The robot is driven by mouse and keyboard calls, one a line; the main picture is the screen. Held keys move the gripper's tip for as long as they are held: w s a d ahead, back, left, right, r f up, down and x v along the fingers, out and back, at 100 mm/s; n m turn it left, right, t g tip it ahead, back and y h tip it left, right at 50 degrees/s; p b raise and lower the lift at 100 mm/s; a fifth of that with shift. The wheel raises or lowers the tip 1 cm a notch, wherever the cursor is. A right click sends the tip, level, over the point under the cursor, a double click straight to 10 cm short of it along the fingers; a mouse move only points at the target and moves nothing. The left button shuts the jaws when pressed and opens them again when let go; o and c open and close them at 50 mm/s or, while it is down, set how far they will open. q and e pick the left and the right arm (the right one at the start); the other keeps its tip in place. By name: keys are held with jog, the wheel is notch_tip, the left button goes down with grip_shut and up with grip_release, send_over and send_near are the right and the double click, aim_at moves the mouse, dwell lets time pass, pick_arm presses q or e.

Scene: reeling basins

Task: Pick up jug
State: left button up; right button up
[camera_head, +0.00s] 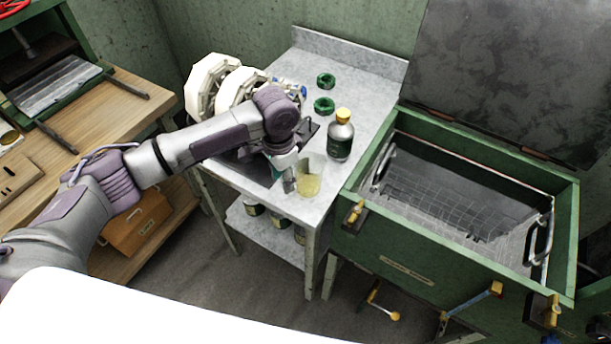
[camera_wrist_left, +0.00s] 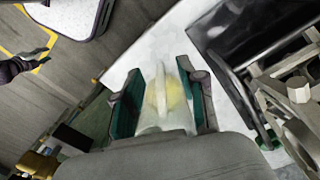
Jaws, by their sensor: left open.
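The jug (camera_head: 308,182) is a clear, pale vessel with yellowish contents, upright near the front edge of the grey metal table (camera_head: 366,82). My left gripper (camera_head: 286,174) is just left of the jug in the head view, pointing down, with its arm over the table. In the left wrist view, the open green-padded fingers of my left gripper (camera_wrist_left: 160,100) are on either side of the jug (camera_wrist_left: 172,92), with its pale handle facing the camera. I cannot tell whether either finger touches it.
A dark bottle (camera_head: 340,142) with a yellow cap stands close behind the jug. Two green rings (camera_head: 325,80) lie farther back. White reels (camera_head: 211,82) stand behind my arm. A green basin (camera_head: 395,252) is at the right, a wooden bench (camera_head: 75,125) at the left.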

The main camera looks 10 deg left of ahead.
pick_arm(q)
notch_tip(320, 180, down, 5)
jog(key=shift+f+p, duration=0.15)
jog(key=shift+p, duration=0.5)
jog(key=shift+c, duration=0.3)
grip_shut()
